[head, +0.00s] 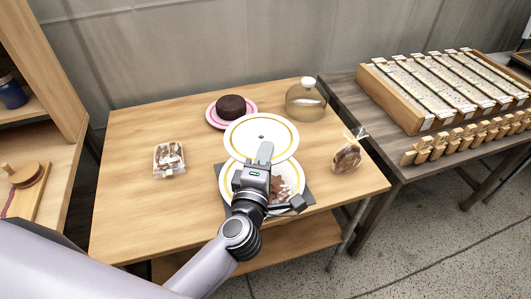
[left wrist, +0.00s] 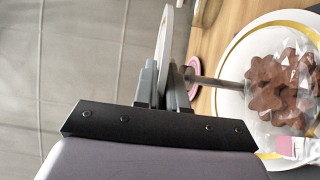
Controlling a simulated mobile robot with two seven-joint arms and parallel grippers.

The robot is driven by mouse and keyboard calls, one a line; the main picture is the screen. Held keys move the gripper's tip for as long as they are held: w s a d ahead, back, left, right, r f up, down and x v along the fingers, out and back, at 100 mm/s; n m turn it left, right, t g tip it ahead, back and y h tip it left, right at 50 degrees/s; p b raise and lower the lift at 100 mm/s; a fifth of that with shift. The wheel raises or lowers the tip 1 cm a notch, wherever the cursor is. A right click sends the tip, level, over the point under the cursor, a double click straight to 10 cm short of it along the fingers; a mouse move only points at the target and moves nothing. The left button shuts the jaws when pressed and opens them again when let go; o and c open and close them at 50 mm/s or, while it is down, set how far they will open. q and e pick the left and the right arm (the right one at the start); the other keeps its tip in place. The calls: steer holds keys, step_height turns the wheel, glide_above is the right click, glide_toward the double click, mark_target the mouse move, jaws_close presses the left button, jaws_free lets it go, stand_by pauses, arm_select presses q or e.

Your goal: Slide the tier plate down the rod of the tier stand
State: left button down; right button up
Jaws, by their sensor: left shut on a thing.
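The tier plate (head: 262,128) is white with a gold ring and a small dark centre hole. My left gripper (head: 264,154) is shut on its near edge and holds it above the tier stand. In the left wrist view the plate (left wrist: 164,48) shows edge-on between the fingers (left wrist: 164,84). The stand's rod (left wrist: 218,83) rises from its lower white, gold-ringed plate (head: 228,184). The rod's end lies close to the held plate's underside, partly behind a finger; I cannot tell whether it enters the hole. No rod shows above the plate. My right gripper is not in view.
Brown cookies in clear wrap (left wrist: 284,88) lie on the lower plate. A chocolate cake (head: 231,107) on a pink plate and a glass dome (head: 306,101) stand behind. A wrapped treat bag (head: 347,158) is right, a clear box (head: 169,158) left.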

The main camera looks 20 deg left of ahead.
arm_select(q)
steer(key=shift+f+b, duration=0.7)
steer(key=shift+f, duration=0.4)
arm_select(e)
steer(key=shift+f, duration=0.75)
arm_select(q)
steer(key=c, duration=1.1)
jaws_free()
